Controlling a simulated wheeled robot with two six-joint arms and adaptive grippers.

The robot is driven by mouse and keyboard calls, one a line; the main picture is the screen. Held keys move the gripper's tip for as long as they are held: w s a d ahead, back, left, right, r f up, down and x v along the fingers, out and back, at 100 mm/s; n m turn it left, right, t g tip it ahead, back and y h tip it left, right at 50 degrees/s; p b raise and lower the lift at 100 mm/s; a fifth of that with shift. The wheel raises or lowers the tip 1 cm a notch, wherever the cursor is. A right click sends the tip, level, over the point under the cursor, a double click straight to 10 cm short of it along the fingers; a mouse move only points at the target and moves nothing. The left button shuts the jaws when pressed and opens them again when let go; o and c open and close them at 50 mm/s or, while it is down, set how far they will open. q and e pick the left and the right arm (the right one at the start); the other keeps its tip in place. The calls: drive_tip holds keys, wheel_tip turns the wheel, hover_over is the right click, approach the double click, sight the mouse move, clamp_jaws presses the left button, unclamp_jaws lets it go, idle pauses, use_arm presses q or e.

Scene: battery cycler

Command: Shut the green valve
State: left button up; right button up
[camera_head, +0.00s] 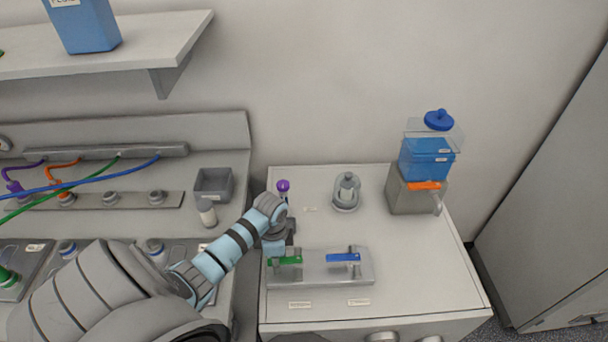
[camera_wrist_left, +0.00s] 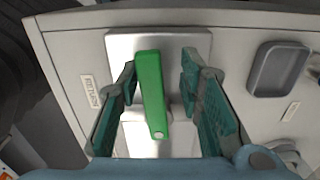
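The green valve's lever handle (camera_head: 289,261) sits at the left of a light grey valve plate (camera_head: 312,280) on the white cabinet top. It lies lengthwise along the plate, in line with the blue handle (camera_head: 343,257) to its right. My left gripper (camera_head: 277,245) is just over the green handle and partly hides it. In the left wrist view, the green handle (camera_wrist_left: 151,90) runs between the two spread fingers of my left gripper (camera_wrist_left: 160,75), with a visible gap on each side. The gripper is open and holds nothing. My right gripper is not in view.
Behind the plate stand a purple-knobbed item (camera_head: 283,186) and a grey round fitting with a glass-like top (camera_head: 346,192). A blue container on a grey stand with an orange handle (camera_head: 424,186) is at the back right. A grey bin (camera_head: 213,184) and white bottle (camera_head: 207,212) are left.

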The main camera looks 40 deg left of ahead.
use_arm(q)
drive_tip(key=shift+s+a, duration=0.15)
drive_tip(key=shift+s, duration=0.2)
drive_tip(key=c, duration=0.3)
drive_tip(key=shift+w, duration=0.1)
drive_tip(key=shift+c, duration=0.2)
drive_tip(key=shift+w, duration=0.3)
drive_tip(key=shift+o, duration=0.5)
drive_tip(key=shift+s, duration=0.1)
drive_tip(key=shift+o, duration=0.7)
drive_tip(key=shift+a, duration=0.1)
wheel_tip(320, 180, up, 8)
drive_tip(key=shift+w, duration=0.2)
drive_tip(key=shift+a, duration=0.1)
